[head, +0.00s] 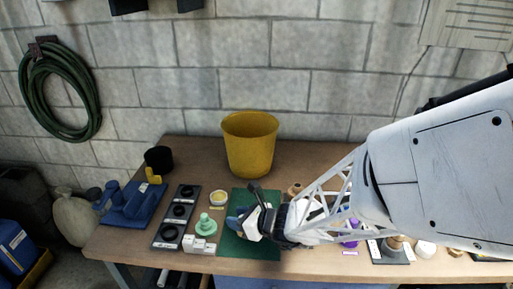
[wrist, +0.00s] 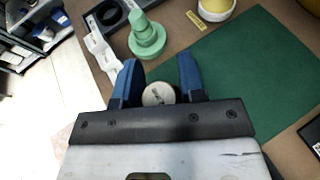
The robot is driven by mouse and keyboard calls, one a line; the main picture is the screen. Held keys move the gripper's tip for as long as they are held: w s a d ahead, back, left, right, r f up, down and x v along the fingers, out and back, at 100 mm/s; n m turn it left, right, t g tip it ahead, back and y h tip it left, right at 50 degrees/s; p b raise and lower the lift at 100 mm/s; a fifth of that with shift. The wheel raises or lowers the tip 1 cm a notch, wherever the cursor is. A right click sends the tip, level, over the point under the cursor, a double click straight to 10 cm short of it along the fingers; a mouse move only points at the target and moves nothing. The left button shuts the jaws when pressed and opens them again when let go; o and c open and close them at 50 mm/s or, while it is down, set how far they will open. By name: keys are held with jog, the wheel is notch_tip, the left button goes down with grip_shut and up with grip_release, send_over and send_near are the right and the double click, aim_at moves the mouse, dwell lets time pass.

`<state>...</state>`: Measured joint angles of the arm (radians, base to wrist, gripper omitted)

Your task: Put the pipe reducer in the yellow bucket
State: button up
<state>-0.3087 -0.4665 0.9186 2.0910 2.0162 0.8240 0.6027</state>
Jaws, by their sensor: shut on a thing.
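My gripper (head: 238,222) is low over the green mat on the bench, near its left side. In the wrist view its blue fingers (wrist: 160,85) are shut on a small pale piece (wrist: 158,94) with a round end face and a dark mark. Only that end shows, so I cannot tell for sure that it is the pipe reducer. A light green stepped piece (head: 206,224) stands just left of the gripper, apart from it; it also shows in the wrist view (wrist: 146,36). The yellow bucket (head: 250,145) stands upright at the back of the bench, beyond the gripper.
The green mat (wrist: 245,70) has clear room right of the fingers. A white block (head: 200,244), a yellow-and-white cup (head: 218,198), a dark tray with rings (head: 175,217) and a blue tool (head: 132,203) lie left. Several small parts sit right, partly behind my arm.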

jog(key=shift+w+a+f, duration=0.1)
jog(key=shift+w+a, duration=0.25)
jog(key=shift+w, duration=0.3)
jog(key=shift+w+a, duration=0.35)
jog(key=shift+w, duration=0.25)
jog(key=shift+f, duration=1.8)
jog(key=shift+f, duration=0.1)
jog(key=o, duration=1)
jog(key=shift+s+d+r, duration=0.15)
jog(key=shift+d+r, duration=0.15)
jog(key=shift+d, duration=0.05)
jog(key=shift+v, duration=5.65)
